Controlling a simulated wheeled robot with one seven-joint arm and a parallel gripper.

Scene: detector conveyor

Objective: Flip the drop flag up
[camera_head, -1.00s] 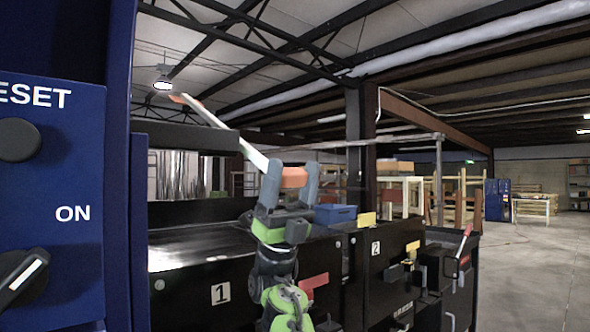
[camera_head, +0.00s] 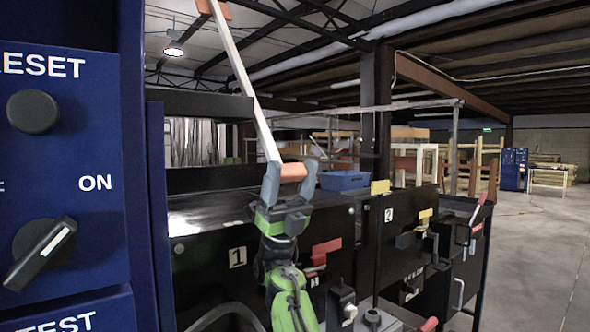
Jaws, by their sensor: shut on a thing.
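My gripper (camera_head: 284,184) is shut on the orange lower end (camera_head: 293,172) of a long white rod (camera_head: 242,82). The rod rises steeply, leaning left, to a second orange end (camera_head: 207,8) near the top edge. A red flag-like plate (camera_head: 326,247) stands on the black front beside label 1, right of and below my gripper. A yellow plate (camera_head: 380,187) stands above label 2, and a smaller yellow one (camera_head: 425,213) is to its right. I cannot tell which plate is the drop flag.
A blue panel (camera_head: 100,230) with RESET and ON knobs fills the near left. The black conveyor cabinet (camera_head: 215,282) runs across the middle, with a blue bin (camera_head: 345,180) on top. Open concrete floor (camera_head: 540,250) lies right.

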